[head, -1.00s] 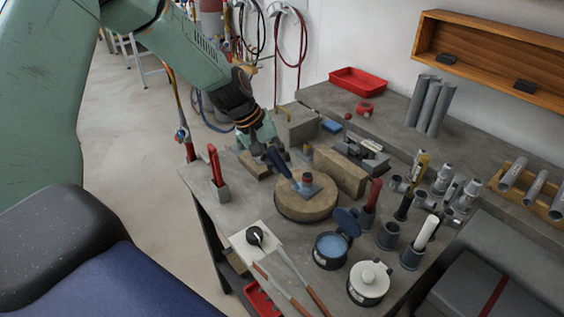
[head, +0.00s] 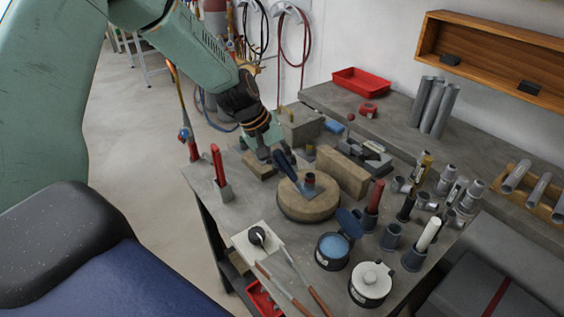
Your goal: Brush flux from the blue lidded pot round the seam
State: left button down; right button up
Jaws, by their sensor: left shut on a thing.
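My left gripper (head: 270,152) reaches in from the upper left over the bench. It is shut on a dark blue thing (head: 284,162), apparently the brush, which slants down to the right; the grip is partly hidden. Its lower end is close to a small reddish-brown stub (head: 310,180) on a blue-grey plate (head: 306,191); I cannot tell whether it touches. The plate rests on a round tan block (head: 308,207). The blue lidded pot (head: 332,251) is open, blue inside, with its lid (head: 349,223) tipped up. My right gripper is not in view.
A white-lidded pot (head: 370,284) stands right of the blue pot. A white tile (head: 262,246) and brown-handled tools (head: 313,297) lie at the front. A red-handled tool (head: 217,165) stands left. Tan bricks (head: 342,172) stand behind; several holders and pipe fittings crowd the right.

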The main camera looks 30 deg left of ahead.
pick_arm(q)
jog(key=shift+d, duration=0.1)
jog(key=shift+s+d+b, duration=0.2)
jog(key=shift+d+b, duration=0.05)
jog(key=shift+d, duration=0.35)
jog(key=shift+s+d+b, duration=0.15)
jog(key=shift+d+b, duration=0.1)
jog(key=shift+d, duration=0.3)
notch_tip(320, 180, up, 7)
jog(key=p, duration=0.7)
jog(key=shift+a, duration=0.1)
